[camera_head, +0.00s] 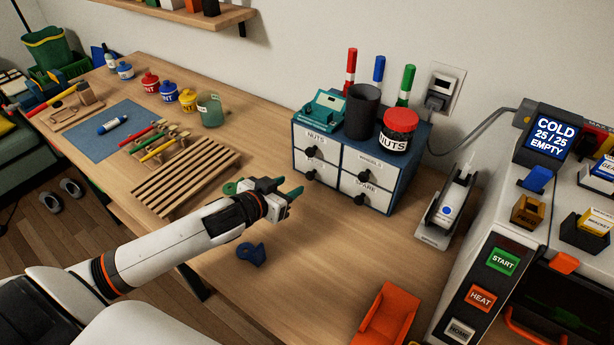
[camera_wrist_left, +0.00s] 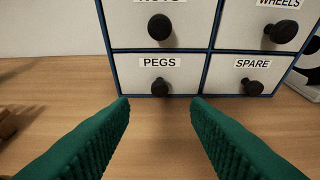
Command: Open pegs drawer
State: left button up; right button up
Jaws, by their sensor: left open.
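The pegs drawer (camera_wrist_left: 139,77) is the lower left drawer of a small blue cabinet with white fronts and black round knobs. Its label reads PEGS in the left wrist view, and its black knob (camera_wrist_left: 160,87) shows below the label. The drawer is shut, flush with its neighbours. In the head view the cabinet (camera_head: 342,154) stands on the table, and the pegs drawer's front (camera_head: 322,172) is lower left. My left gripper (camera_wrist_left: 160,106) is open and empty, its green fingers pointing at the pegs knob from in front, apart from it. My right gripper is not in view.
On the cabinet stand a teal box (camera_head: 323,107), a dark cup (camera_head: 361,112) and a nuts jar (camera_head: 399,131). A wooden slatted rack (camera_head: 186,178) lies left of my gripper. A blue piece (camera_head: 251,254) lies in front. A stapler-like device (camera_head: 449,208) stands to the right.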

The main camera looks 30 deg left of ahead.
aim_at(309, 176)
pick_arm(q)
jog(key=x, duration=0.8)
jog(key=shift+w+f, duration=0.15)
jog(key=shift+w, duration=0.2)
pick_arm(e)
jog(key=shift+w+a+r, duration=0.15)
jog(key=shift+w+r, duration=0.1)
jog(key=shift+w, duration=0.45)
pick_arm(q)
grip_shut()
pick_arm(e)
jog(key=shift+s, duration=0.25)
